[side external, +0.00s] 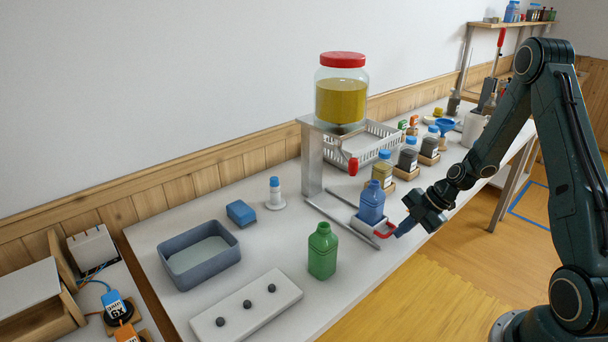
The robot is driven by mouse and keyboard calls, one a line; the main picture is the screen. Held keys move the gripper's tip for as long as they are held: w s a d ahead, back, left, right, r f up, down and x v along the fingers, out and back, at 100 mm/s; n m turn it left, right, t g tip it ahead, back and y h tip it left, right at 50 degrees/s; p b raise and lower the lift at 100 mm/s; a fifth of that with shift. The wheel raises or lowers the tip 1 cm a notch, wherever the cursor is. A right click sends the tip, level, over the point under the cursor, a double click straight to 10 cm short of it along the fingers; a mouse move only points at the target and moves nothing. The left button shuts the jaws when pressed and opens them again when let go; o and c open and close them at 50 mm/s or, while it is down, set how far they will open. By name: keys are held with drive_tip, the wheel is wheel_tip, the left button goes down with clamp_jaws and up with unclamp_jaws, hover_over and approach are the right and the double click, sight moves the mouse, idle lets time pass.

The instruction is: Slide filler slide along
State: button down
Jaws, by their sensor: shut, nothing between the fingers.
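The filler slide (366,227) is a small pale carriage with a red handle (390,229) on its right side. It sits on two metal rails (327,212) on the bench. A blue bottle (371,205) stands upright on the slide. A large jar of yellow liquid (341,98) with a red lid rests on a metal stand (312,165), its red tap (352,166) above and left of the bottle. My gripper (403,230) is shut and empty, low beside the red handle at the bench's front edge. I cannot tell whether it touches the handle.
A grey basin (200,256), a blue sponge (241,212) and a white board with dark knobs (246,306) lie further left. Several filled jars (407,156) stand in a row behind my gripper, near a white basket (365,143).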

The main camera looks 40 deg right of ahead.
sight(373, 208)
drive_tip(key=w, duration=1.4)
drive_tip(key=shift+w, duration=0.2)
drive_tip(key=shift+a, duration=0.1)
drive_tip(key=shift+s, duration=0.1)
drive_tip(key=shift+s+r, duration=0.15)
drive_tip(key=shift+s, duration=0.35)
drive_tip(key=s, duration=0.3)
drive_tip(key=shift+r, duration=0.3)
drive_tip(key=v, duration=1)
drive_tip(key=shift+s, duration=0.2)
